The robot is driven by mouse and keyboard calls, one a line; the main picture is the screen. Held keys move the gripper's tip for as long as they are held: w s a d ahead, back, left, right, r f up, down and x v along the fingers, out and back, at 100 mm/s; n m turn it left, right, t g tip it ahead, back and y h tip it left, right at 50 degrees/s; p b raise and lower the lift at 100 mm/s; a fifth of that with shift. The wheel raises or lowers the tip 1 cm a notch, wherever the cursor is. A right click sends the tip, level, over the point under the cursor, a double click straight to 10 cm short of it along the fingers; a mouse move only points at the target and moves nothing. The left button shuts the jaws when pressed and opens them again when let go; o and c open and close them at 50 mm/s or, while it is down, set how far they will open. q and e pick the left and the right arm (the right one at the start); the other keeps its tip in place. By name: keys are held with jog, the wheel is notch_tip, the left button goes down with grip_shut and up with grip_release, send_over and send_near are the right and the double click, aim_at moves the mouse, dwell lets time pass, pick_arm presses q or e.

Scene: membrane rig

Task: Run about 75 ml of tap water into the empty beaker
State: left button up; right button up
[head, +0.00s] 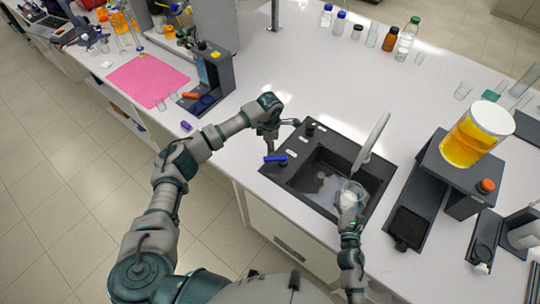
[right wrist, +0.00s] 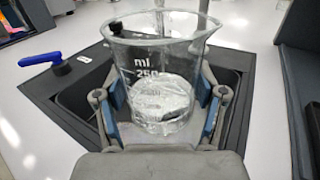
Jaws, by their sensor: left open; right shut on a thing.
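The clear glass beaker (head: 353,190) is upright over the right part of the black sink (head: 291,187), under the tip of the pale curved spout (head: 374,137). My right gripper (head: 348,208) is shut around it. The right wrist view shows the beaker (right wrist: 150,62) between the blue pads, with a shiny, pale region low inside; I cannot tell how much water that is. No clear stream shows. The blue tap lever (head: 275,158) is on the sink's left rim and also shows in the right wrist view (right wrist: 42,59). My left gripper (head: 281,137) is open above that rim, behind the lever.
A black stand (head: 458,165) with a jar of yellow liquid (head: 474,134) is right of the sink. A pink mat (head: 148,80) and a dark device (head: 213,75) are at left. Bottles (head: 389,39) line the back. The counter behind the sink is clear.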

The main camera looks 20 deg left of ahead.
aim_at(271, 158)
pick_arm(q)
jog(key=f, duration=0.7)
jog(key=shift+d, duration=0.3)
jog(key=shift+c, duration=0.3)
jog(key=shift+a, duration=0.2)
grip_shut()
